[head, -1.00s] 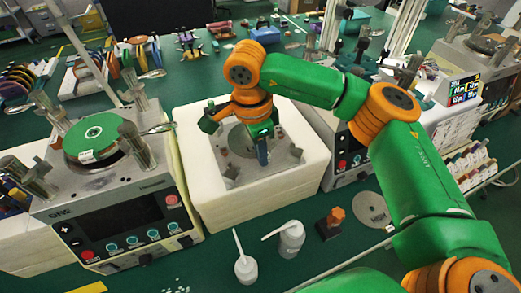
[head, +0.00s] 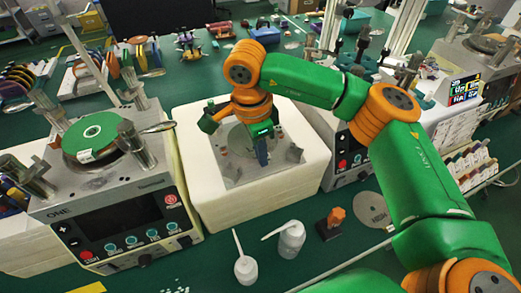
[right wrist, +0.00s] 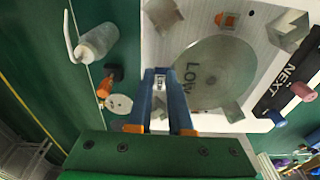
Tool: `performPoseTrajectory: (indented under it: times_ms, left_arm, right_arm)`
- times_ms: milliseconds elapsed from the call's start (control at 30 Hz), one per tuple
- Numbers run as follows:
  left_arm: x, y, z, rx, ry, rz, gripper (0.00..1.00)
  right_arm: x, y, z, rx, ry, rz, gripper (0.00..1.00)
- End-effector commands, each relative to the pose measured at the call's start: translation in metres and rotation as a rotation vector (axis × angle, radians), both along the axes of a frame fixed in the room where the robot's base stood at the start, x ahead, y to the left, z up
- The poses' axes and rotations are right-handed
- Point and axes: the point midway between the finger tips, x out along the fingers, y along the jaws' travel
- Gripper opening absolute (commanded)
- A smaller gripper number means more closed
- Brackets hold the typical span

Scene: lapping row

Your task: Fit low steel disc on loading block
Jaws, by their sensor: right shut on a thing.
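The low steel disc (right wrist: 205,76), marked LOW, lies flat over the grey top of the loading block in the right wrist view. In the head view it (head: 237,137) is partly hidden by my right gripper. The loading block (head: 190,127) is a pale square block with a grey top and several small metal pieces on it. My right gripper (right wrist: 163,74) has its two blue fingers at the disc's near rim and is shut on it. It (head: 262,160) points down in the head view. I cannot tell whether the disc is fully seated. My left gripper is not in view.
A machine marked ONE (head: 110,215) with a green disc (head: 95,135) stands at left.

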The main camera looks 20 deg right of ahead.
Motion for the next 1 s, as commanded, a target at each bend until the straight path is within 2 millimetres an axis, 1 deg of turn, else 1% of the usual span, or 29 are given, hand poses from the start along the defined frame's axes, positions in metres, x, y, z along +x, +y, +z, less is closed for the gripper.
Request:
performPoseTrajectory:
  times_ms: [733,767,800,867,900,1000]
  left_arm:
    - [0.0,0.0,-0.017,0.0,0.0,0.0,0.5]
    - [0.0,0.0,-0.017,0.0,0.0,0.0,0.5]
    - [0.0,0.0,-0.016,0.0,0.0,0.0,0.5]
    - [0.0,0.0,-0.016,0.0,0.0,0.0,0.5]
    - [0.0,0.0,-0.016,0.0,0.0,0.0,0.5]
    - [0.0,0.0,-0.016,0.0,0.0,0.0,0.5]
  right_arm:
    - [0.0,0.0,-0.02,0.0,-0.001,0.0,0.0]
    - [0.0,0.0,-0.02,0.0,-0.001,0.0,0.21]
    - [0.0,0.0,-0.019,0.0,-0.001,0.0,0.32]
    - [0.0,0.0,-0.019,0.0,-0.001,0.0,0.48]
    - [0.0,0.0,-0.019,0.0,-0.001,0.0,0.53]
    - [0.0,0.0,-0.019,0.0,0.0,0.0,0.53]
